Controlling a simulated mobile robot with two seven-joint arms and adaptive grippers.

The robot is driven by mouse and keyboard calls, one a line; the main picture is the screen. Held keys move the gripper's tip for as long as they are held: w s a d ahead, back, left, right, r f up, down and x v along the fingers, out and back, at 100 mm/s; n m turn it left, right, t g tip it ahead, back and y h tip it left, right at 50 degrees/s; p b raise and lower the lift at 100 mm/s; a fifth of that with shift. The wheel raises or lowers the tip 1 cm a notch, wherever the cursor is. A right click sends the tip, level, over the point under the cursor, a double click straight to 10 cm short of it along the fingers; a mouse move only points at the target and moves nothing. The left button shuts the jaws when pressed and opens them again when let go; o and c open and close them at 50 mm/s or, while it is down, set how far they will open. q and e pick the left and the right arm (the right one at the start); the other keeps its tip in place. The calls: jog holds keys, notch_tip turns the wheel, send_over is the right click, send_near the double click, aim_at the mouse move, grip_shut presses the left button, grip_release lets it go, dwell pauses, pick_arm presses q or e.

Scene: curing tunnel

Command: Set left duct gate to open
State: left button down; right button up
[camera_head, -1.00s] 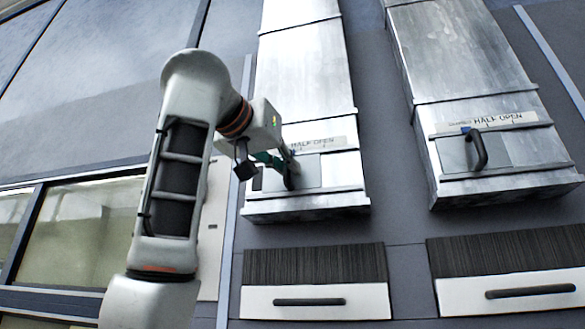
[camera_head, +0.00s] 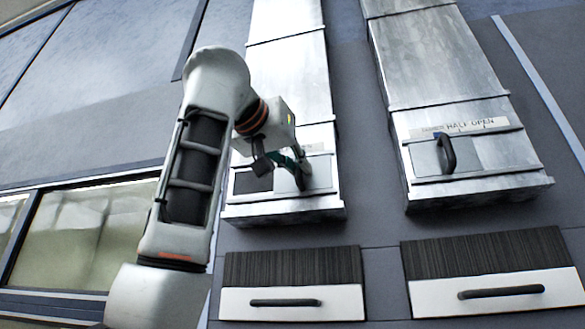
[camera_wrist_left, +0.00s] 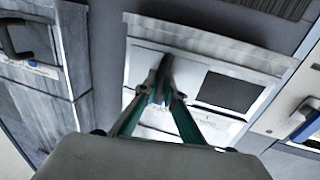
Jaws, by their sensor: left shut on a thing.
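The left duct (camera_head: 290,95) is a tall metal box duct. Its gate is a sliding metal plate (camera_head: 320,172) with a dark upright handle (camera_head: 303,178). A dark opening (camera_head: 253,182) shows to the left of the plate. In the left wrist view, which looks upside down, the handle (camera_wrist_left: 165,68) stands between my fingers and the dark opening (camera_wrist_left: 228,92) lies to its right. My left gripper (camera_head: 297,163) is shut on the handle; its green fingers (camera_wrist_left: 162,95) meet there. The label above the gate is mostly hidden by my arm. My right gripper is out of view.
The right duct (camera_head: 440,65) has a like gate handle (camera_head: 446,153) under a label reading HALF OPEN (camera_head: 470,126). Below the ducts are two drawer-like panels with dark bar handles (camera_head: 286,302) (camera_head: 500,292). A window (camera_head: 85,235) is at the left.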

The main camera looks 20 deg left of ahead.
pick_arm(q)
jog(key=shift+s+d+r, duration=0.1)
jog(key=shift+d, duration=0.05)
jog(key=c, duration=2.4)
grip_release()
jog(key=shift+d, duration=0.15)
jog(key=shift+s+a, duration=0.25)
jog(key=shift+s, duration=0.95)
jog(key=shift+s+a, duration=0.3)
jog(key=shift+s, duration=0.9)
jog(key=shift+s+a, duration=0.25)
jog(key=shift+s, duration=0.95)
